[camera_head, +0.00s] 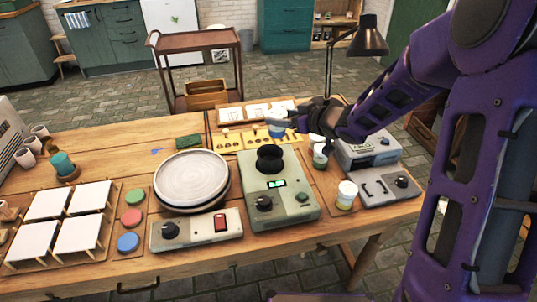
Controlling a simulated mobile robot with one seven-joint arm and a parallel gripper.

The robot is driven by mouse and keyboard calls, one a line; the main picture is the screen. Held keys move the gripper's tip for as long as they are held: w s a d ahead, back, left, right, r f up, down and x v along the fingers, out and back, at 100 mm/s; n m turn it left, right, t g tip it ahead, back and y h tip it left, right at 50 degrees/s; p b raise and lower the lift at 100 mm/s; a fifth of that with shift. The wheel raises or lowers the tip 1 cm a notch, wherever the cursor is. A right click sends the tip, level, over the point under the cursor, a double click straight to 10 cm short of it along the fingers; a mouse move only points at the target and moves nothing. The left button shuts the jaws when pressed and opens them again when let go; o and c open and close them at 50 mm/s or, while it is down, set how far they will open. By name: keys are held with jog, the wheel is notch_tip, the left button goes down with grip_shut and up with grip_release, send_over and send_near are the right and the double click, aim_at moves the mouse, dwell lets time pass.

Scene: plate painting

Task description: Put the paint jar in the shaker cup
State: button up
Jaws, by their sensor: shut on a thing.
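My gripper (291,121) reaches in from the right and is shut on a small paint jar (277,129) with blue paint. It holds the jar above and slightly behind the shaker cup. The shaker cup (270,159) is a black, open-topped cup on the green-grey shaker machine (278,196), which has a lit green display and knobs. The jar is apart from the cup. My fingers are small and dark in this view, and their contact with the jar is hard to make out.
A jar with yellow paint (346,197) and one with green paint (320,157) stand right of the machine. A grey machine (370,150) and a desk lamp (368,38) stand at right. A pale plate (192,180) rests on a turntable to the left.

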aim_at(278, 135)
jog(key=shift+s+a+n+g+y, duration=0.25)
jog(key=shift+a+n+y, duration=0.25)
jog(key=shift+a, duration=0.3)
jog(key=f+b, duration=0.1)
jog(key=f, duration=0.4)
jog(key=shift+a+f+b, duration=0.2)
jog(key=shift+f+b, duration=0.05)
jog(key=shift+b, duration=0.1)
jog(key=shift+f+b, duration=0.5)
jog(key=shift+f, duration=1.6)
jog(key=shift+f, duration=0.15)
jog(key=o, duration=1.5)
jog(key=shift+g, duration=0.25)
